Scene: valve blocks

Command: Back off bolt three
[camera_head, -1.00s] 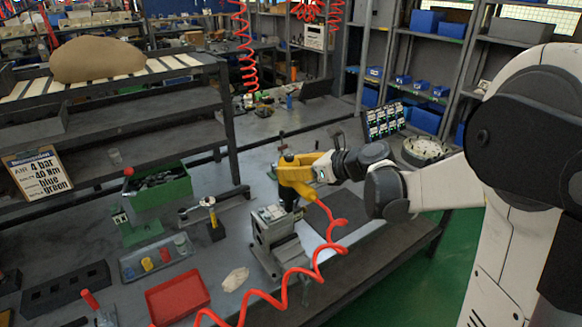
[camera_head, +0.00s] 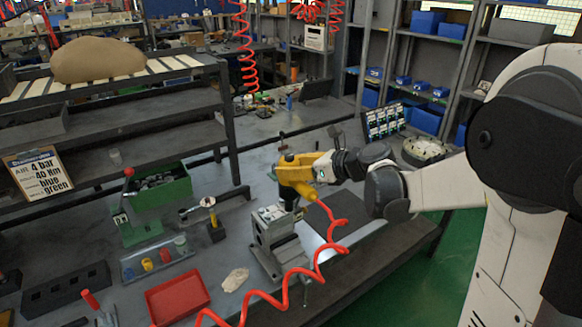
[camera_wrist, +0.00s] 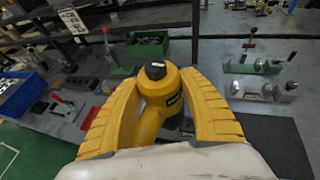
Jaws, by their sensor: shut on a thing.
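My gripper (camera_wrist: 160,98) is shut on a yellow power tool (camera_wrist: 150,122) with a dark round cap. Its two yellow ribbed fingers lie on either side of the tool body. In the head view the tool (camera_head: 296,176) is held upright, with a red coiled hose (camera_head: 331,222) running from it. Its dark lower end is close to the top of a grey metal valve block in a fixture (camera_head: 270,228) on the bench. I cannot tell whether the tool touches a bolt. Bolt three and any bolt numbers cannot be made out.
A red tray (camera_head: 177,298), a pale cloth (camera_head: 235,279), a clear tray of small coloured parts (camera_head: 158,260) and a green bin (camera_head: 165,191) lie left of the fixture. A dark mat (camera_head: 352,217) lies to its right. The hose loops across the bench front.

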